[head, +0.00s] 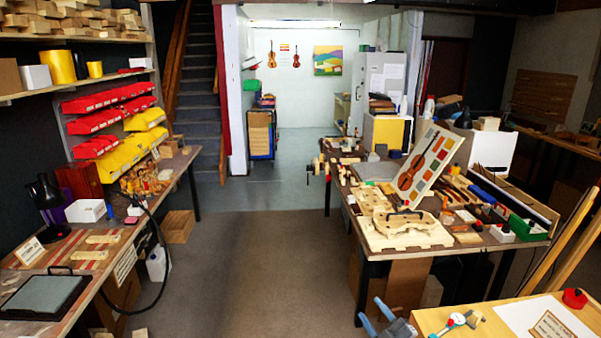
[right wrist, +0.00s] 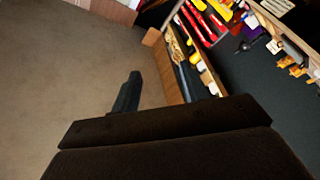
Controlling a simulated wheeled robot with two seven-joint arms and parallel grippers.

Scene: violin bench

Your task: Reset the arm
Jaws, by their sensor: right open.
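My right gripper (head: 373,311) shows at the bottom of the head view, right of centre, as two blue-grey fingers spread apart. It is open with nothing between the fingers, in front of the right workbench and beside the near wooden table. In the right wrist view its dark fingers (right wrist: 155,92) stand apart over the floor and a wooden edge, and hold nothing. The rest of my right arm is mostly cut off by the frame. My left gripper is in neither view.
The right workbench (head: 462,240) carries violin parts and tools. A wooden table (head: 440,319) with a paper and a red item fills the bottom right corner. The left bench (head: 75,258) holds a lamp and a grey slab. The grey floor (head: 255,260) between the benches is clear.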

